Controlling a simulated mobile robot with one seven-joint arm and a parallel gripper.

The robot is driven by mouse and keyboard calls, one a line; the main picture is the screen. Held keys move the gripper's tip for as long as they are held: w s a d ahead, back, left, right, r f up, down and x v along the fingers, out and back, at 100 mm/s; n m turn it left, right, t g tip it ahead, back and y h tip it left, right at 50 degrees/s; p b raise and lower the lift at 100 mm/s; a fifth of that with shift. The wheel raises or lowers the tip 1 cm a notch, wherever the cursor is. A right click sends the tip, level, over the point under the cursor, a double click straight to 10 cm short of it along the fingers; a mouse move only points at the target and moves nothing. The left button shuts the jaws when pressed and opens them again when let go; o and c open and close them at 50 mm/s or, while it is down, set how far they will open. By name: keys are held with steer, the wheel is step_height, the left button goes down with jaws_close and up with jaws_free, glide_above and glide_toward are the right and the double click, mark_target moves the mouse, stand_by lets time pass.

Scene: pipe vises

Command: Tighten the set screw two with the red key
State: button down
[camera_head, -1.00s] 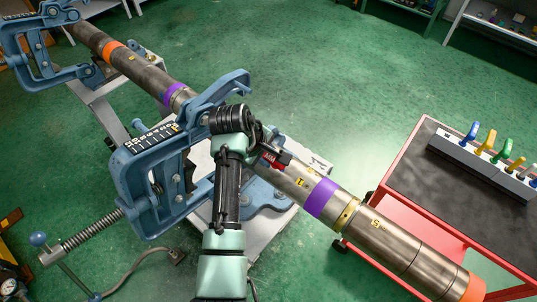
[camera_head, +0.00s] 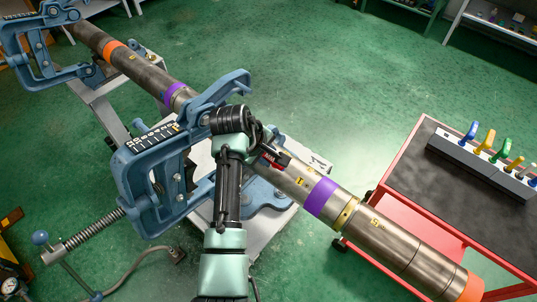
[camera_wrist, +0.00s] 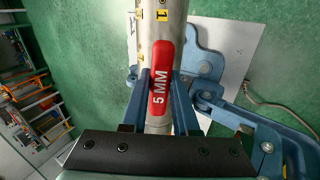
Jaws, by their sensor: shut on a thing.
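The red key (camera_wrist: 160,80) is marked "5 MM" and shows upright in the wrist view. My gripper (camera_wrist: 163,92) is shut on its handle. Its shaft and tip are hidden. Behind it is the steel pipe (camera_wrist: 174,20) with a yellow tag reading "1" (camera_wrist: 162,15). Yellow tags (camera_head: 300,182) and (camera_head: 376,224) sit further along the pipe; the second one's number is hard to read. I cannot tell whether the key touches a screw.
The blue vise (camera_head: 150,180) clamps around the pipe line to the left. A purple band (camera_head: 322,197) and an orange end band (camera_head: 474,288) mark the pipe. A red cart (camera_head: 400,160) at right bears a rack (camera_head: 470,160) of coloured keys. Green floor is open behind.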

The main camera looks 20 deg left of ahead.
steer(key=m, duration=0.5)
steer(key=shift+s+d+f, duration=0.1)
steer(key=shift+s+f, duration=0.05)
steer(key=shift+f, duration=0.05)
steer(key=shift+m, duration=0.3)
steer(key=shift+m, duration=0.3)
steer(key=m, duration=0.5)
steer(key=shift+b, duration=0.35)
steer(key=m+b, duration=0.1)
steer(key=m, duration=0.4)
steer(key=shift+f+m, duration=0.1)
steer(key=shift+m, duration=0.6)
